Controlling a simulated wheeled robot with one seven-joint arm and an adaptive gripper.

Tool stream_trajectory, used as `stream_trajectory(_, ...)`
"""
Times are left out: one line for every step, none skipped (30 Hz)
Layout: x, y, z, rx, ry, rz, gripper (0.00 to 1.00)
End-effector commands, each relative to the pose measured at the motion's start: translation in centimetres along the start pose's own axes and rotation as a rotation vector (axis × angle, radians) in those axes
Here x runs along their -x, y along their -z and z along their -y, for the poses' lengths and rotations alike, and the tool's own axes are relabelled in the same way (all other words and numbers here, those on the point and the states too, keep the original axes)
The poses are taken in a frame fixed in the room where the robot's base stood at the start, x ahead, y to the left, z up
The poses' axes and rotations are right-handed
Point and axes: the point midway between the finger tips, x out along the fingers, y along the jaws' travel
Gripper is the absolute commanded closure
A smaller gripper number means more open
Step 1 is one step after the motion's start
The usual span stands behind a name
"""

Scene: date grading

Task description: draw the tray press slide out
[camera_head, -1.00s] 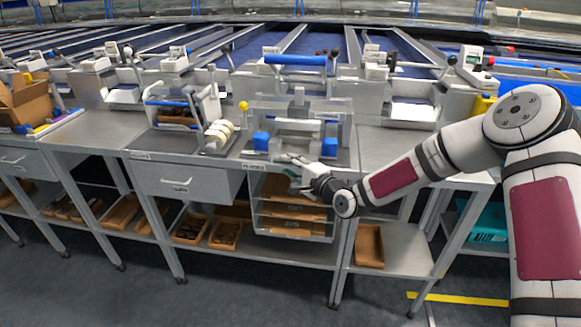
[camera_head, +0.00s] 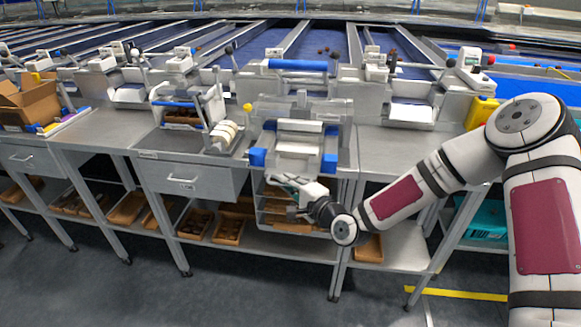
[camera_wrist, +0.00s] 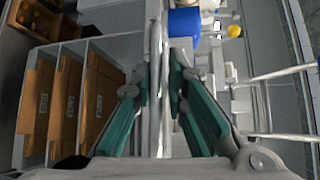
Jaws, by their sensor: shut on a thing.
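The tray press (camera_head: 312,108) stands on the steel bench, with a clear housing. Its slide (camera_head: 290,157) sticks out at the bench's front edge and has a blue block (camera_head: 257,157) at its left and another blue block (camera_head: 330,163) at its right. My gripper (camera_head: 283,181) is at the slide's front, below the bench top. In the wrist view my gripper (camera_wrist: 161,80) has its green-padded fingers shut on either side of a grey metal bar, the slide's handle. The exact contact is partly hidden.
Below the press is a rack (camera_head: 268,218) of brown trays, close under my gripper. A drawer (camera_head: 185,182) is shut at the left. A yellow knob (camera_head: 247,107) stands beside the press. The bench top (camera_head: 390,146) to the right is clear.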

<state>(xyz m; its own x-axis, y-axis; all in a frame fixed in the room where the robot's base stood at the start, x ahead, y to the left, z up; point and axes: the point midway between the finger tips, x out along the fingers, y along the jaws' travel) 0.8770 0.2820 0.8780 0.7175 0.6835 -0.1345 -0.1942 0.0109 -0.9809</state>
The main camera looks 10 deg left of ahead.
Motion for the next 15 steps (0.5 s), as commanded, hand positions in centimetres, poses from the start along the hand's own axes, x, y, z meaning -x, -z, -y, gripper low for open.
stream_trajectory(1.4, -1.1, -0.9, -0.015, -0.024, 0.001, 1.00)
stream_trajectory(1.9, -1.7, -1.1, -0.016, -0.026, 0.002, 1.00)
stream_trajectory(2.6, -2.3, -1.3, -0.015, -0.025, 0.001, 1.00)
stream_trajectory(3.1, -2.9, -1.5, -0.015, -0.026, 0.001, 1.00)
stream_trajectory(3.6, -3.3, -1.6, -0.015, -0.026, 0.001, 1.00)
stream_trajectory(4.2, -4.0, -1.8, -0.015, -0.027, 0.001, 1.00)
stream_trajectory(4.7, -4.4, -1.9, -0.015, -0.027, 0.001, 1.00)
stream_trajectory(5.1, -4.8, -2.1, -0.015, -0.027, 0.001, 1.00)
stream_trajectory(5.6, -5.4, -2.2, -0.014, -0.027, 0.001, 1.00)
stream_trajectory(6.0, -5.8, -2.4, -0.014, -0.027, 0.001, 1.00)
stream_trajectory(6.3, -6.1, -2.5, -0.014, -0.026, 0.001, 1.00)
stream_trajectory(6.8, -6.5, -2.6, -0.013, -0.027, 0.001, 1.00)
stream_trajectory(7.1, -6.8, -2.7, -0.014, -0.027, 0.001, 1.00)
stream_trajectory(7.3, -7.1, -2.8, -0.013, -0.026, 0.001, 1.00)
stream_trajectory(7.6, -7.4, -2.9, -0.012, -0.026, 0.000, 1.00)
